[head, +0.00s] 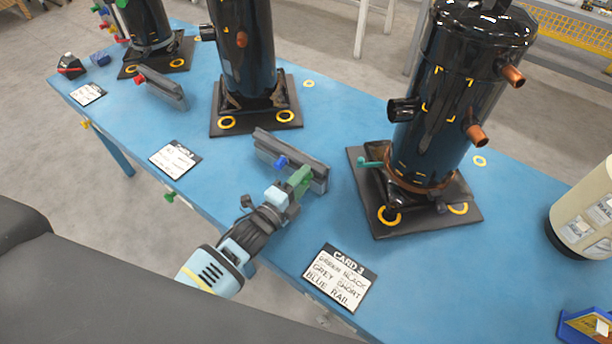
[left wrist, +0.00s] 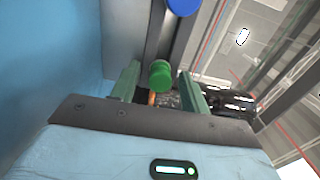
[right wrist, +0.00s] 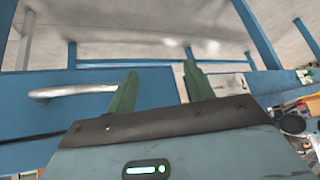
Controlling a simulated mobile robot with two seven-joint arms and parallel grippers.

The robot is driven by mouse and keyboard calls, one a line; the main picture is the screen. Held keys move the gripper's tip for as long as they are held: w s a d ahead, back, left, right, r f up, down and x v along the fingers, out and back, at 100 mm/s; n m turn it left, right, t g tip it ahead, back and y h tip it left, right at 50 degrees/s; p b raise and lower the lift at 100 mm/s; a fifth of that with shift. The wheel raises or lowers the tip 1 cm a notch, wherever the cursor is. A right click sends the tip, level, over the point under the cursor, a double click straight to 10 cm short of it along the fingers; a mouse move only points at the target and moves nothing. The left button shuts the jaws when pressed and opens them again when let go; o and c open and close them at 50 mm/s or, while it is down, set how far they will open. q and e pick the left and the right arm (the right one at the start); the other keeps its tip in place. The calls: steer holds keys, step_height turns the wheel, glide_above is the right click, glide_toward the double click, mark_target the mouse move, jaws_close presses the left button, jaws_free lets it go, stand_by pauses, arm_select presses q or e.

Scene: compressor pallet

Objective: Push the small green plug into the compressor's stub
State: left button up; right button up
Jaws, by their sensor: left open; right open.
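The small green plug (left wrist: 160,73) shows in the left wrist view between the two fingers of my left gripper (left wrist: 160,88), with a copper-coloured piece below it. My left gripper is open and also shows in the head view (head: 292,187), at the near side of a dark grey rail (head: 310,166). I cannot tell whether the fingers touch the plug. The nearest black compressor (head: 440,90) stands upright to the right of the gripper, with copper stubs (head: 477,135) and a black stub (head: 402,110). My right gripper (right wrist: 160,88) is open and empty.
A blue plug (head: 281,161) sits on the rail. Card 3 (head: 340,278) lies in front on the blue table (head: 420,275). Further compressors (head: 245,60) stand to the left on dark plates. A beige container (head: 585,215) and a blue bin (head: 585,328) are at right.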

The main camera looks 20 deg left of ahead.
arm_select(q)
steer(key=shift+c, duration=0.4)
stand_by(0.5)
jaws_close()
arm_select(e)
steer(key=shift+w, duration=0.15)
steer(key=shift+r, duration=0.1)
arm_select(q)
steer(key=shift+p+v, duration=0.95)
steer(key=shift+v, duration=2.05)
arm_select(e)
steer(key=shift+w+r+t, duration=0.15)
steer(key=shift+w+r, duration=0.25)
steer(key=shift+r, duration=0.25)
steer(key=shift+w+r+t, duration=0.15)
steer(key=shift+w+r, duration=0.2)
steer(key=shift+r, duration=0.25)
arm_select(q)
steer(key=shift+r, duration=0.1)
arm_select(e)
steer(key=shift+w, duration=0.1)
